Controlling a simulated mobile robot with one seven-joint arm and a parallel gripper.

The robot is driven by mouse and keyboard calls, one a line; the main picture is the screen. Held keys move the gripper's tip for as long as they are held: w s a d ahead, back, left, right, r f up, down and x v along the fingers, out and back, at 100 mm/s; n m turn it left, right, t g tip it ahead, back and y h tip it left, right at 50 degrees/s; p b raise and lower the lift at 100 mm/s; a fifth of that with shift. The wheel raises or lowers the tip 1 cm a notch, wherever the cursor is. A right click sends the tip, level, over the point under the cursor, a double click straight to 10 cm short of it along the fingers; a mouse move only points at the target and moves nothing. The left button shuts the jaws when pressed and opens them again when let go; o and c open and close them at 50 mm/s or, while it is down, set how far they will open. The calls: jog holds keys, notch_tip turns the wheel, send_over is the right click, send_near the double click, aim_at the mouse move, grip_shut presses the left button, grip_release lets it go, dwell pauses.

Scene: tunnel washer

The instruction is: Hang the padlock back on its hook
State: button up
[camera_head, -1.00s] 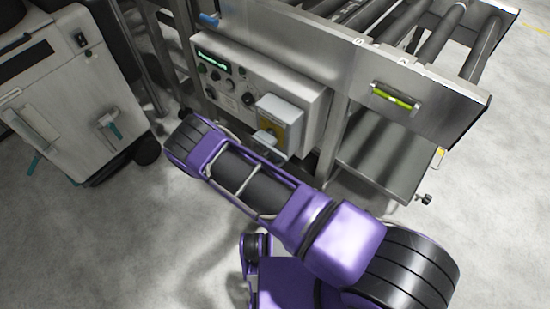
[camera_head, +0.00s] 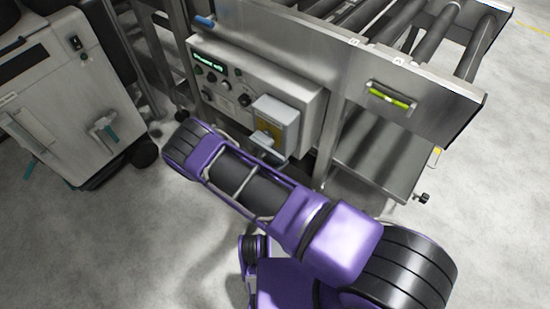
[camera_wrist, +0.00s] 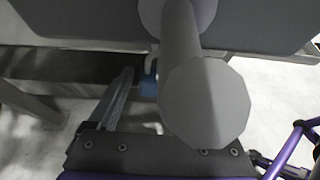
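A small blue padlock (camera_wrist: 149,85) with a pale shackle shows in the wrist view, just beyond the left finger and left of a large grey cylinder. The cylinder (camera_wrist: 205,103) crosses the picture close to the camera and hides the right finger. My gripper (camera_wrist: 150,85) has its left finger standing well off the middle line, with a narrow gap to the padlock. It looks open; whether the padlock lies between the fingers or past them I cannot tell. In the head view my arm hides the gripper, and I cannot make out the padlock or its hook.
A control panel (camera_head: 222,88) carries a grey switch box (camera_head: 277,122) with a yellow plate and a lever below. A roller conveyor (camera_head: 400,85) with a steel side stands above right. A white wheeled cabinet (camera_head: 70,110) is at left. Grey floor is clear at lower left.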

jog(key=shift+s+a, duration=0.1)
jog(key=p+v, duration=0.2)
jog(key=v, duration=1.5)
jog(key=shift+r, duration=0.15)
